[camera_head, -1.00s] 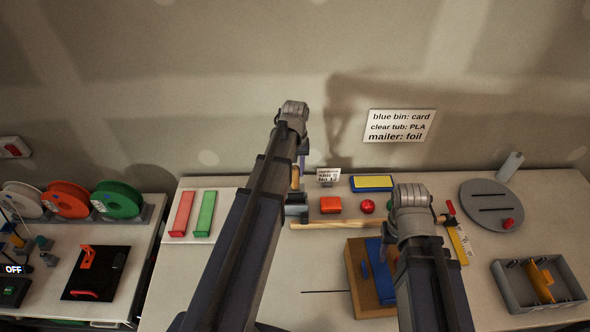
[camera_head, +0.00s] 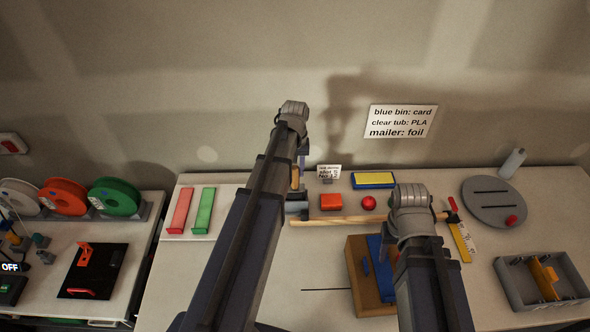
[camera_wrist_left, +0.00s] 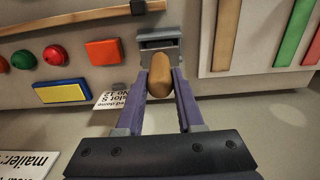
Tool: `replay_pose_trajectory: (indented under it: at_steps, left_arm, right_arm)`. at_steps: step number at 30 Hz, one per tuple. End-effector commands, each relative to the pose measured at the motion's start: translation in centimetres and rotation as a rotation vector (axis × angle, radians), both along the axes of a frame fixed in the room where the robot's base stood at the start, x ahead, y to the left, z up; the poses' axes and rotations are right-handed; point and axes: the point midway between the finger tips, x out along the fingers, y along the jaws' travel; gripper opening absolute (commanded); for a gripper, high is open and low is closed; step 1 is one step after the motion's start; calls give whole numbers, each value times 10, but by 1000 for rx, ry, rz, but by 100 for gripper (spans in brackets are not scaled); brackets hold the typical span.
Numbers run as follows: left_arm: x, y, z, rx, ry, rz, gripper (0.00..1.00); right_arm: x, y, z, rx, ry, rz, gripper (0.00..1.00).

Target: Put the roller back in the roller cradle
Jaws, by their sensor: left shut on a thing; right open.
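My left gripper (camera_head: 302,168) is shut on a rounded brown piece, which I take for the handle of the roller (camera_wrist_left: 160,75). The piece also shows beside my left arm in the head view (camera_head: 295,178). A grey block with a dark slot, apparently the roller cradle (camera_wrist_left: 159,42), lies just beyond the piece in the left wrist view. It is partly hidden by my left arm in the head view (camera_head: 297,208). I cannot tell whether roller and cradle touch. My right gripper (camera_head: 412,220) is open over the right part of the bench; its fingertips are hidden.
A long wooden stick (camera_head: 340,220) lies beside the cradle. An orange block (camera_head: 331,202), red ball (camera_head: 368,202) and blue-yellow pad (camera_head: 374,181) stand behind it. A brown box (camera_head: 358,275) is under my right arm. Red (camera_head: 180,210) and green strips (camera_head: 204,210) lie left.

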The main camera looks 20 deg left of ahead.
Motion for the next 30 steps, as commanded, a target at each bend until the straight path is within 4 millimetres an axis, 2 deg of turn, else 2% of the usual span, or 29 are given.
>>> replay_pose_trajectory:
  at_steps: [30]
  left_arm:
    - [0,0,-25,0,0,0,0]
  right_arm:
    - [0,0,-26,0,0,1,50]
